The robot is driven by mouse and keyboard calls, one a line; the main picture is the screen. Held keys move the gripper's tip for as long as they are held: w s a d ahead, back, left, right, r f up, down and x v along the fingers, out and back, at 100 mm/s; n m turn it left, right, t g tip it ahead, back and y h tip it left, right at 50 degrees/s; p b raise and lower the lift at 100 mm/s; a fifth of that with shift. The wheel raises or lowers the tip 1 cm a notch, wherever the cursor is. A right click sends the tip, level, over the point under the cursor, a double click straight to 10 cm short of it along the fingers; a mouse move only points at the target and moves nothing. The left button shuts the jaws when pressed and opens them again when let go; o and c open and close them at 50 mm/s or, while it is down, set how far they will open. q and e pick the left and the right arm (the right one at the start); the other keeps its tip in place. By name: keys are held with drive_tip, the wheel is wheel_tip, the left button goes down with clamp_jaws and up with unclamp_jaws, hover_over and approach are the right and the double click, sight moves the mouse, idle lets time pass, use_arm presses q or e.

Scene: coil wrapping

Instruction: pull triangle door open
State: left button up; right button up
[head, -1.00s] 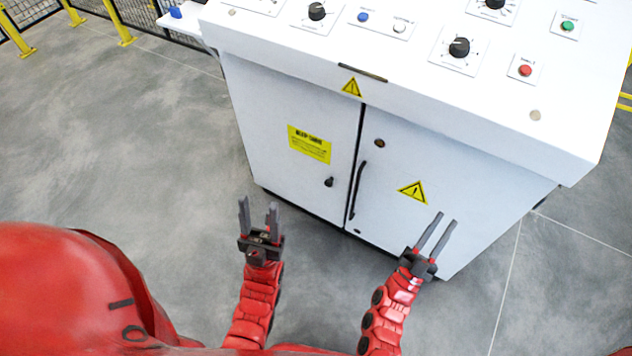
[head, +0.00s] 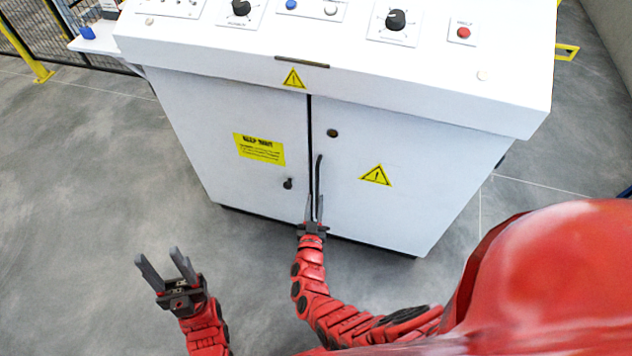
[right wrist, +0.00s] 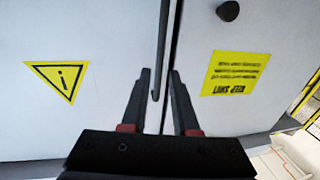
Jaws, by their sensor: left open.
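The triangle door (head: 420,185) is the right door of the white cabinet, with a yellow warning triangle (head: 376,175), and it is shut. Its dark upright bar handle (head: 319,172) is by the middle seam; it also shows in the right wrist view (right wrist: 163,45). My right gripper (head: 315,199) is at the handle's lower end. In the right wrist view its fingers (right wrist: 161,72) are apart, with the handle's end showing between them; I cannot tell whether they touch it. My left gripper (head: 160,258) is open and empty, over the floor left of the cabinet.
The left door (head: 215,120) has a yellow KEEP SHUT label (head: 259,149) and a black knob (head: 288,183). The sloped control panel (head: 340,65) overhangs both doors. The grey floor (head: 80,200) in front and to the left is clear.

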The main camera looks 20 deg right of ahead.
sight(317, 183)
drive_tip(key=b+x, duration=0.1)
drive_tip(key=x, duration=0.5)
drive_tip(key=shift+w+d+f, duration=0.1)
drive_tip(key=shift+w, duration=0.1)
drive_tip(key=shift+x, duration=0.8)
clamp_jaws()
drive_tip(key=shift+s, duration=0.1)
idle(0.4)
